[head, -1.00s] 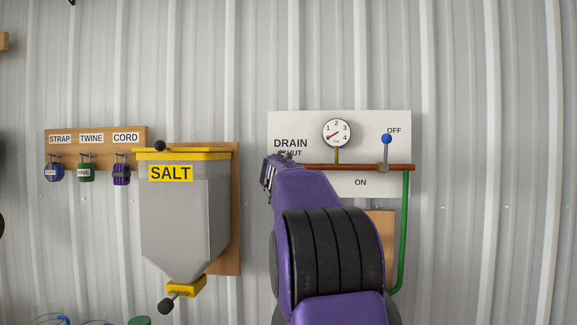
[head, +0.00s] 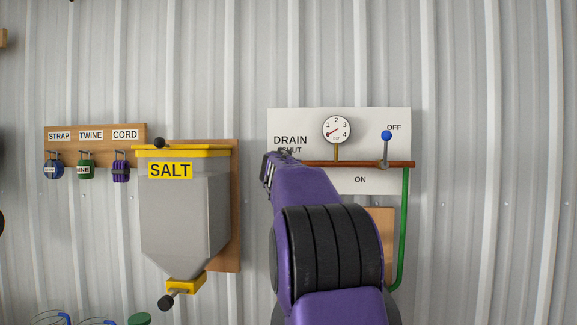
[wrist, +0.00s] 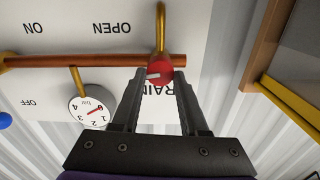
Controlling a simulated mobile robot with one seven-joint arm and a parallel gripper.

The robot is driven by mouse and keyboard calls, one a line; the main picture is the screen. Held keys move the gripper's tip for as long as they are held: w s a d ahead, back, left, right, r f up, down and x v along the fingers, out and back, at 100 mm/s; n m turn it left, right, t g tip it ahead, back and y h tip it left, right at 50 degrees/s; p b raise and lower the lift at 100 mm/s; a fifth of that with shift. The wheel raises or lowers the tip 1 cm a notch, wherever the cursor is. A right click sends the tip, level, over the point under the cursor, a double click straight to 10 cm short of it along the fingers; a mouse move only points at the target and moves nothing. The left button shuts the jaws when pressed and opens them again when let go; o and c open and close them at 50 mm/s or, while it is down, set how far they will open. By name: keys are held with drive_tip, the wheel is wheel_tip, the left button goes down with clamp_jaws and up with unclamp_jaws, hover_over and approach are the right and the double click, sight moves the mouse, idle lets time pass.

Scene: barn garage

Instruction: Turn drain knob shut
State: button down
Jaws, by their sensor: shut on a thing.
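The red drain knob (wrist: 160,69) sits at the end of a copper pipe, on a white panel (head: 300,122) marked DRAIN. In the wrist view, which is upside down, it lies between my two fingertips. A pale mark on the knob points to the left there. My gripper (wrist: 160,76) is shut on the knob. In the head view my gripper (head: 270,170) and purple arm hide the knob and part of the SHUT label. The gauge (head: 336,130) above the pipe has its red needle pointing down-left, near 1 or below.
A blue-tipped lever (head: 386,136) stands upright by OFF to the right, above a green pipe (head: 405,230). A grey SALT hopper (head: 178,215) hangs to the left. Labelled hooks with strap, twine and cord (head: 120,171) are farther left.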

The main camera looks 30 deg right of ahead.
drive_tip(key=shift+n, duration=0.3)
drive_tip(key=shift+a+n, duration=0.15)
drive_tip(key=shift+n, duration=7.55)
drive_tip(key=shift+f, duration=0.1)
drive_tip(key=shift+c, duration=2.2)
unclamp_jaws()
drive_tip(key=shift+w, duration=0.1)
drive_tip(key=shift+b, duration=0.3)
